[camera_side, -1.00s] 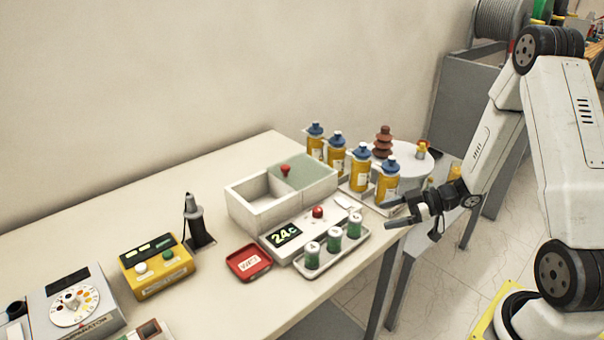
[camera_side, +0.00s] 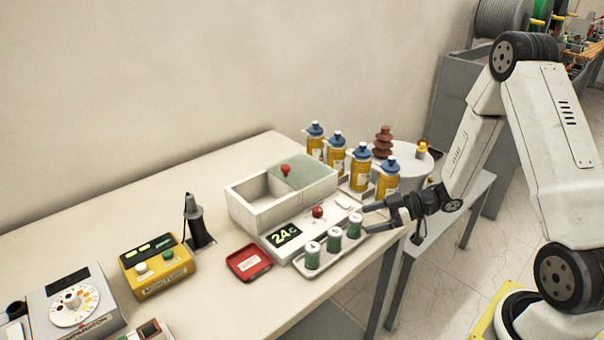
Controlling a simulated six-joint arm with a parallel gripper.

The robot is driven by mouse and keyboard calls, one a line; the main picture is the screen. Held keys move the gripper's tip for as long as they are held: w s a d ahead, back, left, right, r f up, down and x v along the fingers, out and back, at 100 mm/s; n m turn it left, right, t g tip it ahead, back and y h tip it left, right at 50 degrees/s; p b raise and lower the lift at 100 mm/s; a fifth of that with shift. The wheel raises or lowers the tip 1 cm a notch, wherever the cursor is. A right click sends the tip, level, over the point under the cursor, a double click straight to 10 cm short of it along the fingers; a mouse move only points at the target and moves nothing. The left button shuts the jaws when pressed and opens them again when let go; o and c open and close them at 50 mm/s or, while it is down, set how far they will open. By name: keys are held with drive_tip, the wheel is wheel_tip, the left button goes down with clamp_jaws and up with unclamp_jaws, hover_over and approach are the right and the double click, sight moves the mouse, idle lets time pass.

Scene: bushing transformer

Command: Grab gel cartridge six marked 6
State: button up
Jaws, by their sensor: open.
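Three green cartridges with white tops stand upright in a row on a light grey tray (camera_side: 303,272): a left one (camera_side: 312,259), a middle one (camera_side: 333,242) and a right one (camera_side: 354,228). The marks on their tops are too small to read, so I cannot tell which is marked 6. My gripper (camera_side: 366,219) is open, its fingers pointing left, just right of the right cartridge. Nothing is between the fingers, and I cannot tell whether they touch that cartridge.
A white device (camera_side: 284,238) with a display and red knob stands behind the tray, with a divided white box (camera_side: 258,215) beyond. Several yellow bottles (camera_side: 360,170) with blue caps stand behind my gripper. A red dish (camera_side: 248,263) lies left of the tray.

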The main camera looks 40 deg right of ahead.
sight(359, 217)
drive_tip(key=shift+x, duration=1.75)
clamp_jaws()
drive_tip(key=shift+r, duration=0.15)
drive_tip(key=shift+r, duration=4.9)
